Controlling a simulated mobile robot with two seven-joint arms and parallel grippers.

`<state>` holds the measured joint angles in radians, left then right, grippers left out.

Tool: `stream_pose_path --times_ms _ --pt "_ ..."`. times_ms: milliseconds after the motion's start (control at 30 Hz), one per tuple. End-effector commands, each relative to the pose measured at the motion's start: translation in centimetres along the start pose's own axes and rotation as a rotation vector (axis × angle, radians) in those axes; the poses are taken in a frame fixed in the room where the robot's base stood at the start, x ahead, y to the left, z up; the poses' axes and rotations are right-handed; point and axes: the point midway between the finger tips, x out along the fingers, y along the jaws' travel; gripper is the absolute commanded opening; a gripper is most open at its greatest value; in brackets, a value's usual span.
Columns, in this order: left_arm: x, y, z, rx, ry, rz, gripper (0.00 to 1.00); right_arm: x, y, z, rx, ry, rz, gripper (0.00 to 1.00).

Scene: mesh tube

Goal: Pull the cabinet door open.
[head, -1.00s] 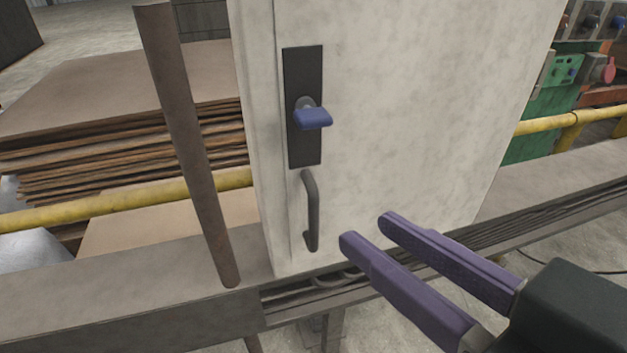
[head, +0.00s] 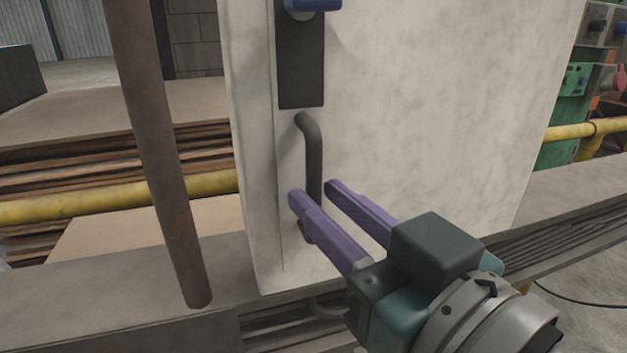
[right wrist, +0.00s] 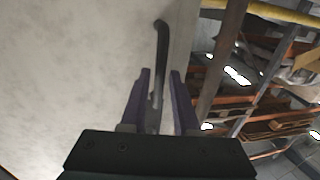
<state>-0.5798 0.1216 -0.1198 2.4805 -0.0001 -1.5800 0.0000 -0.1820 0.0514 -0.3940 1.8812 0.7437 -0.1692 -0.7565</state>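The pale cabinet door (head: 420,110) stands in the middle of the head view and looks shut. A dark upright bar handle (head: 312,150) is on its left side, below a black plate (head: 301,70) with a blue knob (head: 312,4). My right gripper (head: 312,190) is open, its purple fingers around the lower part of the handle. In the right wrist view the handle (right wrist: 161,45) runs down between the two fingers (right wrist: 160,75), with gaps visible beside it. Whether a finger touches the handle cannot be told. My left gripper is not in view.
A rusty upright pole (head: 160,150) stands just left of the cabinet. A yellow rail (head: 120,198) and stacked brown sheets (head: 70,140) lie behind it. A grey beam (head: 110,300) runs below the cabinet. Green machinery (head: 568,110) is at the right.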

Motion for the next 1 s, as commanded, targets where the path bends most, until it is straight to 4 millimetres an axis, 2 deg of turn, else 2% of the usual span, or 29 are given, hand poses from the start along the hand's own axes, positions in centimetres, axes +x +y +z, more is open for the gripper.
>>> stream_pose_path --times_ms 100,200,500,767,1000 --pt "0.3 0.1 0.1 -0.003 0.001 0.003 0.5 1.6 0.1 0.1 0.001 0.002 0.003 0.3" --pt "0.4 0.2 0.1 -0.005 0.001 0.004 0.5 2.3 0.0 0.0 0.0 0.001 0.001 0.3" --pt "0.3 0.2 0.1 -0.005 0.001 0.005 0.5 2.5 0.0 0.0 -0.001 -0.001 0.001 0.3" --pt "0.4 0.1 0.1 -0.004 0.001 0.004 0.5 2.5 0.0 0.0 -0.001 -0.001 0.001 0.0" --pt "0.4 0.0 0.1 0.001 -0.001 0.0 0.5 2.5 0.0 0.0 -0.001 -0.001 0.001 0.0"
